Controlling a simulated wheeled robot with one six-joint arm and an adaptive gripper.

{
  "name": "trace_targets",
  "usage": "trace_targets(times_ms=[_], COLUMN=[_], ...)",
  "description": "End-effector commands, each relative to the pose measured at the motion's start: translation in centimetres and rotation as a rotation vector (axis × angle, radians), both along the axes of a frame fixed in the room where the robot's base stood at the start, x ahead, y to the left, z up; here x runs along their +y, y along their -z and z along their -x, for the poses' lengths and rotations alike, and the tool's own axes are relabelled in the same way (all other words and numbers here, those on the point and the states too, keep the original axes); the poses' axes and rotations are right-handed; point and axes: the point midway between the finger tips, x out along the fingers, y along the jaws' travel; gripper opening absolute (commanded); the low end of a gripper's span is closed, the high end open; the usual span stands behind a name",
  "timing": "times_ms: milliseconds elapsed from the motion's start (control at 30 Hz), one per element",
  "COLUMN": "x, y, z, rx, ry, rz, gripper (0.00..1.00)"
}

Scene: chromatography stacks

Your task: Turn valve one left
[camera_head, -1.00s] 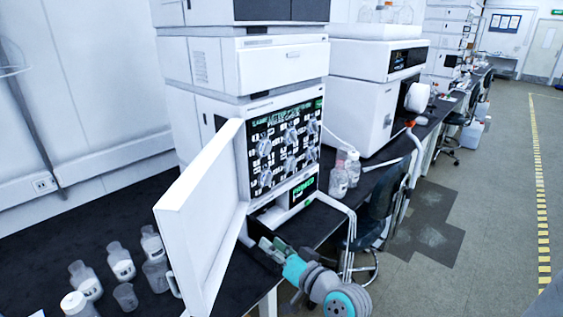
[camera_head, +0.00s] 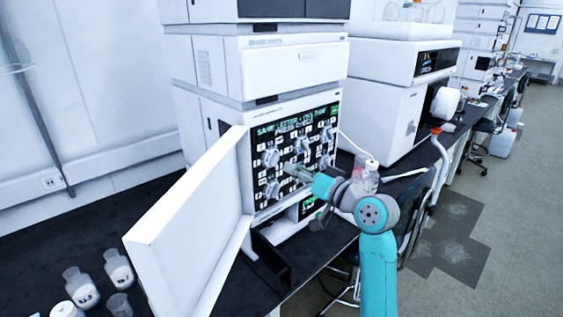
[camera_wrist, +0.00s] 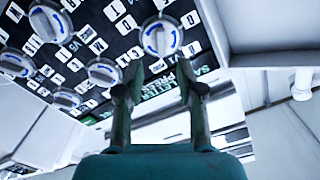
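The black valve panel (camera_head: 256,176) carries several white round knobs with blue curved arrows. The upper left knob (camera_head: 271,157) appears to be the one ahead of my gripper (camera_head: 291,169); the valve number labels are too small to read surely. In the wrist view, my gripper (camera_wrist: 159,85) is open and empty, its two fingers spread apart. That knob (camera_wrist: 161,37) is just beyond the fingertips, roughly centred between them. I see no contact. In the head view my gripper and wrist cover part of the panel and the lower middle knob.
The open white door (camera_head: 190,205) stands out left of the panel; it also shows in the wrist view (camera_wrist: 258,25). Other knobs are close by (camera_wrist: 103,71). Bottles (camera_head: 118,268) stand on the black bench at lower left. Another instrument (camera_head: 385,105) stands right.

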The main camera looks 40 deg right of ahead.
Motion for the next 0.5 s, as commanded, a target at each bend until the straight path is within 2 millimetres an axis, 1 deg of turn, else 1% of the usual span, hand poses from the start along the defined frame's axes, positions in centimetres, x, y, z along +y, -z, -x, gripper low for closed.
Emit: trace_targets(times_ms=[33, 200, 333, 500], x=[0.2, 0.2, 0.3, 0.2], y=[-0.1, -0.1, -0.1, 0.0], z=[-1.1, -3.8, -5.3, -6.2], rx=[-0.002, -0.001, -0.001, -0.001], ry=[-0.003, -0.002, -0.002, 0.0], rz=[0.001, 0.001, 0.001, 0.001], gripper=[0.38, 0.38, 0.38, 0.38])
